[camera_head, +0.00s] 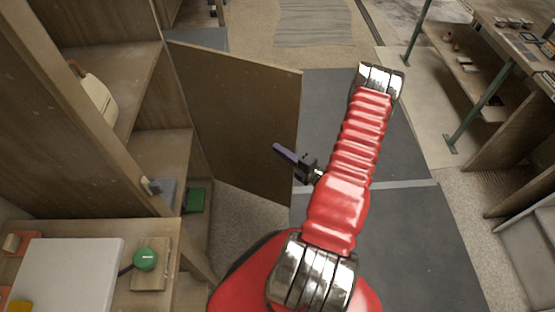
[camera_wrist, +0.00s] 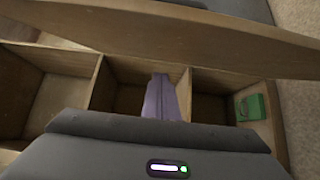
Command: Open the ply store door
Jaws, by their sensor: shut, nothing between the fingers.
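The ply store door (camera_head: 235,110) is a flat brown panel at the centre left of the head view. It stands swung out at a wide angle from the wooden shelf unit, leaving the shelves exposed. In the wrist view a long wooden panel (camera_wrist: 200,35), apparently the door, crosses the top. My gripper (camera_head: 277,147) has purple fingers, shut and empty. It overlaps the door's free-edge side in the head view; I cannot tell whether it touches. In the wrist view the fingers (camera_wrist: 161,80) point toward the open compartments.
The shelf unit (camera_head: 140,80) holds a cream object (camera_head: 93,98) and a green box (camera_head: 195,200), also visible in the wrist view (camera_wrist: 250,107). A bench with a white board (camera_head: 70,275) stands lower left. A workbench (camera_head: 510,50) stands right. Dark floor mats (camera_head: 415,240) lie between.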

